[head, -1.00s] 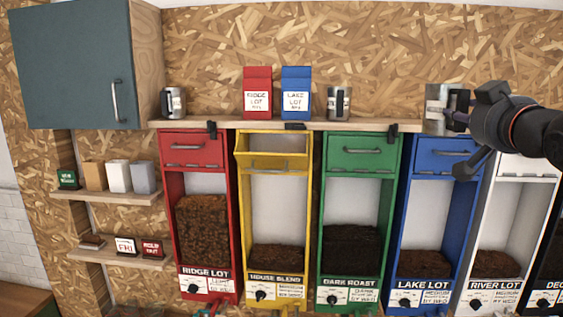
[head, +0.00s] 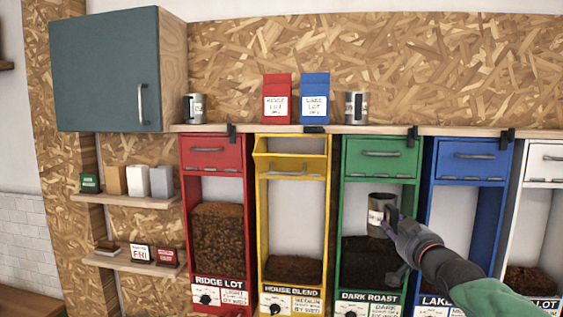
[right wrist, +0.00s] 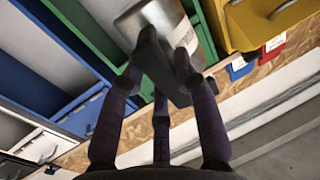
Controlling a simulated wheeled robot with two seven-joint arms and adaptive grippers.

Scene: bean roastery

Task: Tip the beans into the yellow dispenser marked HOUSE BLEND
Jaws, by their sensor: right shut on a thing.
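The yellow HOUSE BLEND dispenser (head: 262,225) stands between the red and green ones. Its top hatch (head: 290,167) is tilted out and open, and dark beans (head: 293,270) lie low in its window. My right gripper (head: 388,221) is shut on a metal can (head: 380,203) with a pale label. The can is about upright, in front of the green dispenser, right of the yellow one and lower than its hatch. The can also shows between the fingers in the right wrist view (right wrist: 135,22). Its contents are hidden. My left gripper is out of view.
The green DARK ROAST dispenser (head: 380,160), red RIDGE LOT dispenser (head: 212,158) and blue LAKE LOT dispenser (head: 470,162) have closed hatches. A shelf (head: 270,129) above holds two metal cans and red and blue bags. A teal cabinet (head: 105,70) hangs left.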

